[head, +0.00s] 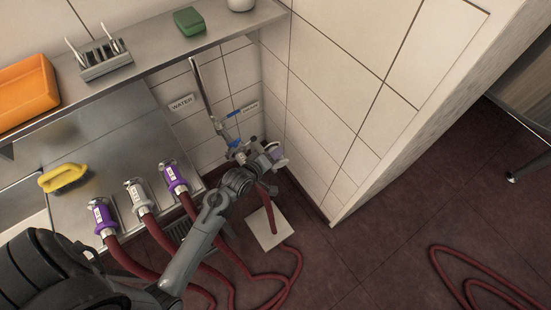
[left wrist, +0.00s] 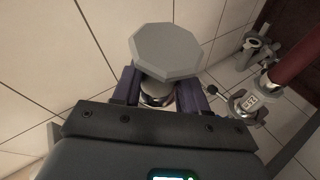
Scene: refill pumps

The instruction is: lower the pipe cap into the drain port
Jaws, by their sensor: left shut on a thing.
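My left gripper (head: 268,152) is beside the wall corner, above the floor. In the left wrist view its purple fingers (left wrist: 160,93) are shut on the pipe cap (left wrist: 166,50), which has a grey octagonal top and a shiny lower part between the fingers. In the head view the cap is small and mostly hidden by the gripper. To the right in the wrist view are a metal fitting with a label (left wrist: 247,102) and a pale fitting (left wrist: 258,46). I cannot tell which opening is the drain port. The cap is apart from both. My right gripper is not in view.
A pale square plate (head: 269,229) lies on the dark floor, with a red hose (head: 268,208) over it. More red hoses run from purple and white couplings (head: 174,177) on the steel counter. Metal pipes with blue handles (head: 231,114) stand close to my gripper. Tiled walls bound the corner.

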